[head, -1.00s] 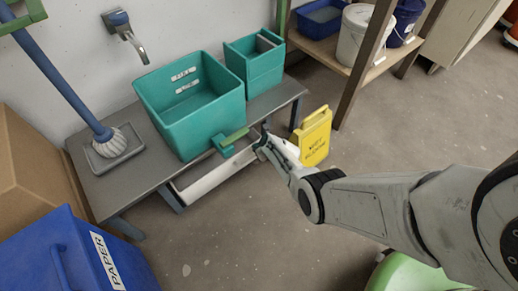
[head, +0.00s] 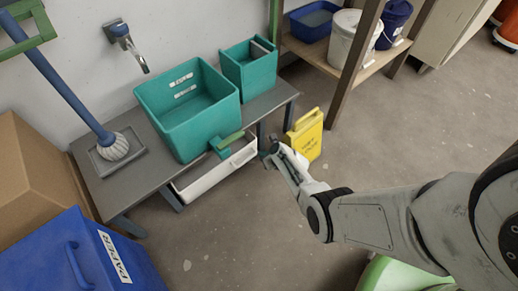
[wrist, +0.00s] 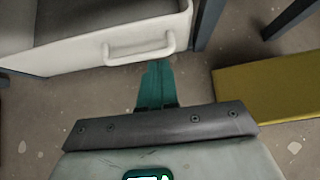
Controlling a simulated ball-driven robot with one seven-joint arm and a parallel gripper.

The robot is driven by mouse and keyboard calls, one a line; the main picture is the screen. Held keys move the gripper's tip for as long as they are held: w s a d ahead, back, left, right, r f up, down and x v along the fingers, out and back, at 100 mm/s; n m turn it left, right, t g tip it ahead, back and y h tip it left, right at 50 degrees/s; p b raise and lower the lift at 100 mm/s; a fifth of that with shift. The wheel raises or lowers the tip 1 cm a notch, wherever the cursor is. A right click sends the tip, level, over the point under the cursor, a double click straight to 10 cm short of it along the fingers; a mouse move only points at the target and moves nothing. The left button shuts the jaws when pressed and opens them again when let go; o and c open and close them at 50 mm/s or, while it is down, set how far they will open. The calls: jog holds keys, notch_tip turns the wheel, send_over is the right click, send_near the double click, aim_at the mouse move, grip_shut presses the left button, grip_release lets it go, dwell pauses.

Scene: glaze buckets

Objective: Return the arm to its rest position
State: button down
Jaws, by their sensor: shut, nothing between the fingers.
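My gripper (head: 272,158) is at the end of my outstretched arm, in front of the bench and left of the yellow floor sign. In the wrist view its teal fingers (wrist: 157,84) are together with nothing between them. They point toward a white drawer (wrist: 100,45) with a bar handle, and the fingertips lie just below the handle in the picture. The drawer also shows in the head view (head: 200,184), under the bench and partly pulled out.
The grey bench (head: 130,186) carries a large teal basin (head: 190,128), a smaller teal box (head: 250,72) and a mop. A yellow floor sign (head: 306,136) stands close right of my gripper. A blue paper bin (head: 60,262) is at the lower left.

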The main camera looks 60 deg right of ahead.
jog(key=shift+p+v, duration=1.65)
jog(key=shift+v, duration=1.05)
jog(key=shift+f, duration=0.1)
jog(key=s+a+r+n+g+y, duration=0.2)
jog(key=a+r+n, duration=0.4)
jog(key=n, duration=0.5)
jog(key=s+a+r+n+g+y, duration=0.2)
jog(key=a+r+n+y, duration=0.1)
jog(key=a+n, duration=0.65)
jog(key=s+a+r+n+g+h, duration=0.3)
jog(key=s+a+r+n+g, duration=0.15)
jog(key=s+r+n, duration=1.15)
notch_tip(320, 180, up, 26)
jog(key=w+n+p, duration=0.2)
jog(key=p, duration=2.4)
jog(key=shift+w+a+p, duration=0.3)
jog(key=shift+a+p, duration=0.05)
jog(key=shift+p, duration=0.05)
